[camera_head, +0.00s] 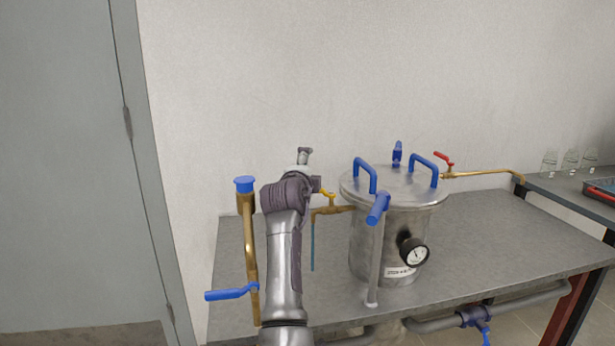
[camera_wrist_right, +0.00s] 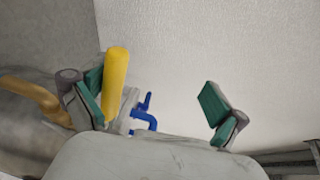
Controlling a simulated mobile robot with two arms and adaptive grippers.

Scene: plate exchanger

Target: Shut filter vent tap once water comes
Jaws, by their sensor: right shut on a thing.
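The steel filter vessel (camera_head: 385,240) stands on the grey bench, its lid fitted with blue handles. On its left side is the brass vent tap (camera_head: 335,209) with a yellow lever (camera_head: 328,197). A thin blue stream of water (camera_head: 313,247) hangs straight down from its spout. My right arm stands in front of the tap's left, and its fingers are hidden in the head view. In the right wrist view the yellow lever (camera_wrist_right: 116,80) is between the green-padded fingers of my right gripper (camera_wrist_right: 152,88), against the left finger. My left gripper is out of view.
A brass pipe (camera_head: 249,240) with a blue cap and a blue lever (camera_head: 231,293) stands left of my arm. A black pressure gauge (camera_head: 414,252) sits on the vessel's front. A red-handled tap (camera_head: 444,159) is behind right. Bare bench (camera_head: 510,235) lies right.

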